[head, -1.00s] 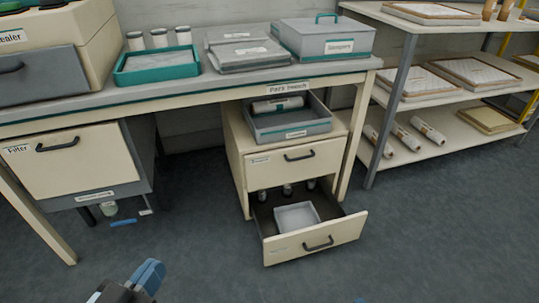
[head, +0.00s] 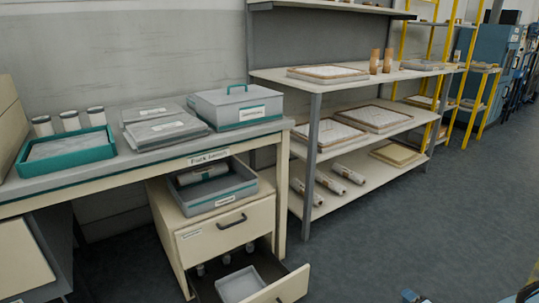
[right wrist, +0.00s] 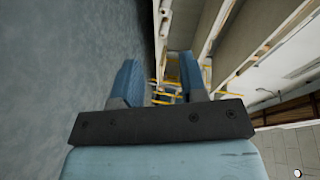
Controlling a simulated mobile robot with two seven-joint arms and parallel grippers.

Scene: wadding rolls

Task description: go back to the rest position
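My right gripper (right wrist: 158,65) shows in the right wrist view with its two blue fingers apart and nothing visible between them. In the head view only small blue parts (head: 412,296) show at the bottom right edge, apart from the furniture. My left gripper is not in the head view now. The task names no object. The workbench (head: 95,183) stands at the left with a drawer cabinet (head: 222,236) under its right end. The cabinet's lower drawer (head: 290,287) is pulled open and holds a white tray (head: 240,285) and small dark-capped containers.
A grey tray (head: 218,197) with a roll sits on the cabinet. A teal tray (head: 65,150), white jars and grey boxes stand on the bench. A shelf rack (head: 313,150) holds framed panels and several rolls. The floor (head: 400,235) in front of the rack is clear.

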